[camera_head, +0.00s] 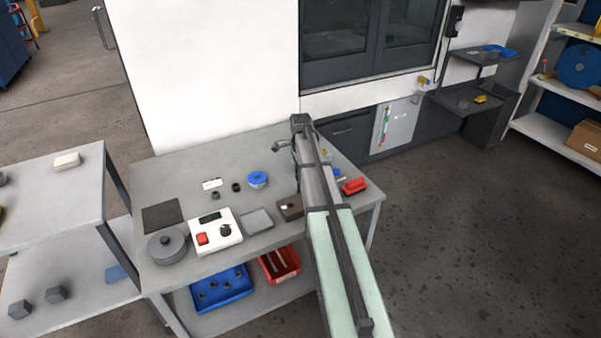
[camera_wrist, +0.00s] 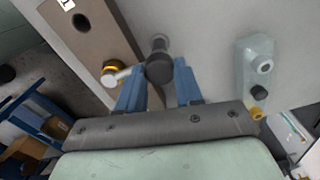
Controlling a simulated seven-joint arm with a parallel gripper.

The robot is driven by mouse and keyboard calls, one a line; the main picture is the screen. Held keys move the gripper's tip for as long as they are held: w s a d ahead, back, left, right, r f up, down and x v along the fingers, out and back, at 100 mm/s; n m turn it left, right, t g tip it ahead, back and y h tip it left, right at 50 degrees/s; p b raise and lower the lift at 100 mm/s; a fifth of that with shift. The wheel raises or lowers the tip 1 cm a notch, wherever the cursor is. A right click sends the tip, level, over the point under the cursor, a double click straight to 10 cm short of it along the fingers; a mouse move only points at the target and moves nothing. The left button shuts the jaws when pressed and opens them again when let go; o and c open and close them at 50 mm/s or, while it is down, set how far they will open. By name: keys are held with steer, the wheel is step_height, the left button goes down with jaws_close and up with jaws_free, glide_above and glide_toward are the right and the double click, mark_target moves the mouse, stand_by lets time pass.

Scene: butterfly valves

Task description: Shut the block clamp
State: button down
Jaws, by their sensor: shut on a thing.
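The block clamp looks to be the brown block (camera_wrist: 88,32) at upper left in the wrist view, with a dark round hole in its face. In the head view the brown block (camera_head: 290,208) stands left of my arm, which hides the fingers.
On the bench are a white control box (camera_head: 215,232), a grey tray (camera_head: 257,222), a blue-topped round part (camera_head: 257,179) and a red object (camera_head: 354,186).

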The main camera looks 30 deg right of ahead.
steer(key=c, duration=0.7)
jaws_free()
steer(key=shift+c, duration=0.2)
step_height(320, 180, up, 14)
steer(key=shift+f, duration=0.15)
